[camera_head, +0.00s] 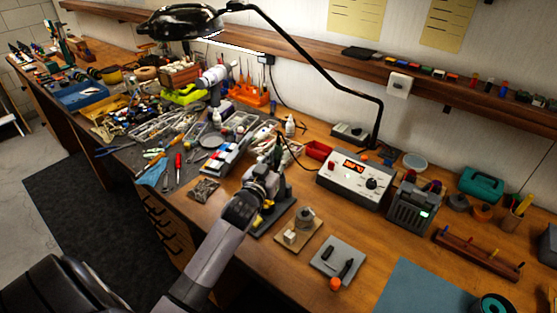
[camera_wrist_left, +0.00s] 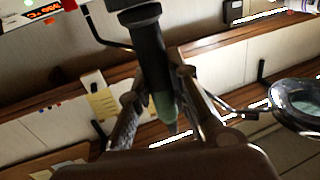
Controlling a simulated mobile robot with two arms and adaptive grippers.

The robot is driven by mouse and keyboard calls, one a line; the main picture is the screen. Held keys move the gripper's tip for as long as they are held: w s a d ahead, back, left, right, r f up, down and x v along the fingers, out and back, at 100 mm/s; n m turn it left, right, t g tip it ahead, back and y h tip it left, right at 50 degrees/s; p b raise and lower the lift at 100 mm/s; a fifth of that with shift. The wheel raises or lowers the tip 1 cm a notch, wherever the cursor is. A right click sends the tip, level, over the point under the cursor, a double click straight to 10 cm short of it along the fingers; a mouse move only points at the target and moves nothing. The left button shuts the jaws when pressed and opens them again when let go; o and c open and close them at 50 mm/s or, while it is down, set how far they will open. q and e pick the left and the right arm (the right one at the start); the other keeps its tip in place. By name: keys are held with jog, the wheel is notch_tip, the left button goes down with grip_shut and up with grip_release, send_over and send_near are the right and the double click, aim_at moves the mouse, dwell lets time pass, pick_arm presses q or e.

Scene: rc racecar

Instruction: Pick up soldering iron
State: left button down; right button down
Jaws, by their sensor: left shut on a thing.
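The soldering iron shows in the left wrist view as a dark handle (camera_wrist_left: 150,55) with a greenish lower part, between the two fingers of my left gripper (camera_wrist_left: 165,105). In the head view my left gripper (camera_head: 266,178) is at the middle of the bench, and the iron's dark handle (camera_head: 276,150) sticks up from it. The gripper is shut on the iron. The fingers hide part of it, and I cannot tell whether it is clear of the stand base (camera_head: 274,222) below. My right gripper is not in view.
The soldering station (camera_head: 355,180) with a lit display stands to the right on the wooden bench. A lamp (camera_head: 185,22) arches overhead. A grey pad (camera_head: 338,260) and a small wooden block (camera_head: 303,236) lie in front. Many tools crowd the left. A blue-grey mat (camera_head: 425,290) is clear.

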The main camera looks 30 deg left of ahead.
pick_arm(q)
notch_tip(320, 180, up, 20)
jog(key=b, duration=0.1)
jog(key=shift+b, duration=0.4)
jog(key=shift+f, duration=0.1)
